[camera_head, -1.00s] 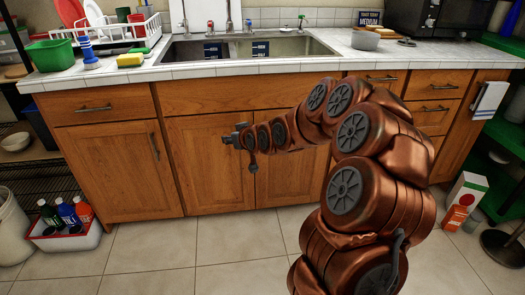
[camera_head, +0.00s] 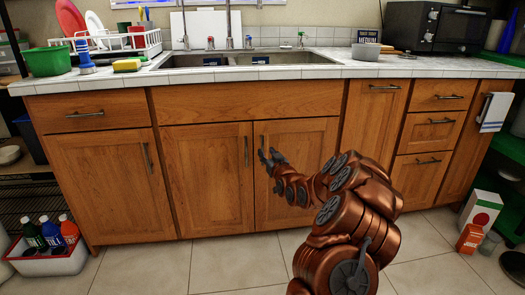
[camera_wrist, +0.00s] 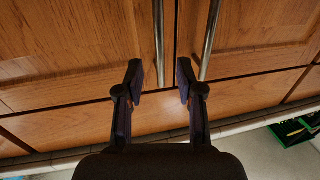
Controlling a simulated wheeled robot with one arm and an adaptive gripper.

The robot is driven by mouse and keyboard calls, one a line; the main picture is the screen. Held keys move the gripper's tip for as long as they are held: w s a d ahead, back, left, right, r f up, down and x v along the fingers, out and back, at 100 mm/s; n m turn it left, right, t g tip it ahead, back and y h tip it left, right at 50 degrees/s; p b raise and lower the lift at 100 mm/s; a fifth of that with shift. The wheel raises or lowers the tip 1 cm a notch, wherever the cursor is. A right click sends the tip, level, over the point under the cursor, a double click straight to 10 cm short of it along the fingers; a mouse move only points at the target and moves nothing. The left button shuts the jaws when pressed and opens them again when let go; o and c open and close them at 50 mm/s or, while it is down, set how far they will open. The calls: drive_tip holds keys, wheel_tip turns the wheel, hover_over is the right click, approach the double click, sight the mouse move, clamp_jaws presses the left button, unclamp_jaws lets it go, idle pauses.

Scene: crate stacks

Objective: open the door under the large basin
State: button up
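The steel sink (camera_head: 200,75) is set in the counter. Under it are two wooden doors, a left one (camera_head: 207,185) and a right one (camera_head: 305,170), both closed, with upright metal bar handles near their shared seam. My gripper (camera_head: 268,158) is in front of the right door's handle (camera_head: 262,140). The wrist view looks inverted, with the counter edge at the bottom. There my gripper (camera_wrist: 160,83) is open, and the end of one bar handle (camera_wrist: 160,40) shows between its fingertips. The other handle (camera_wrist: 210,40) is outside the fingers. Contact cannot be told.
Another cabinet door (camera_head: 100,185) is at the left, and drawers (camera_head: 430,135) are at the right. A bin of bottles (camera_head: 50,260) stands on the floor at the left. A carton (camera_head: 480,212) stands at the right. The tiled floor before the doors is clear.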

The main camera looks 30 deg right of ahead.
drive_tip(key=shift+b+x, duration=0.7)
drive_tip(key=shift+x, duration=2.05)
clamp_jaws()
